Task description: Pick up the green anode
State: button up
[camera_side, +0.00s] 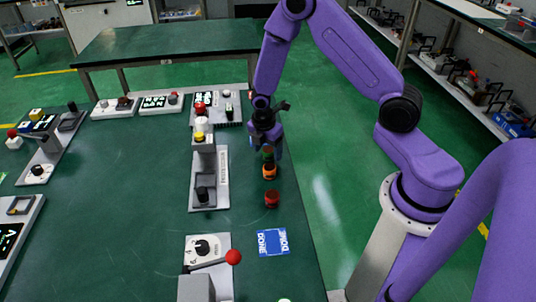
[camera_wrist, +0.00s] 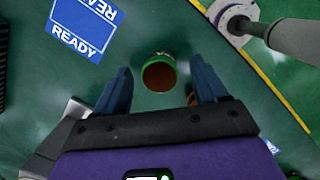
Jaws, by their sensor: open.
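The green anode (camera_wrist: 160,73) shows in the wrist view as a short cylinder with a green rim and a brownish top. It lies between the two blue fingers of my gripper (camera_wrist: 162,84), slightly ahead of them, with gaps on both sides. In the side view the green anode (camera_side: 267,154) is partly hidden by my gripper (camera_side: 266,146), which is above or around it; the exact height is unclear. My gripper is open and empty. An orange anode (camera_side: 269,172) stands close by; a sliver of it (camera_wrist: 192,99) shows beside the right finger.
A red anode (camera_side: 272,199) stands nearer the camera on the green table. The processor unit (camera_side: 223,180) is to the left. The wrist view shows a READY card (camera_wrist: 85,28). The table's right edge is close.

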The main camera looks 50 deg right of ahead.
jog(key=c, duration=1.3)
jog(key=shift+r, duration=0.1)
jog(key=shift+w+r, duration=0.1)
jog(key=shift+r, duration=0.45)
jog(key=s+r, duration=0.4)
jog(key=s+a+r, duration=0.1)
jog(key=s+r, duration=0.2)
jog(key=s, duration=0.2)
jog(key=s+r, duration=0.4)
jog(key=shift+s+a+r, duration=0.3)
jog(key=shift+s, duration=0.1)
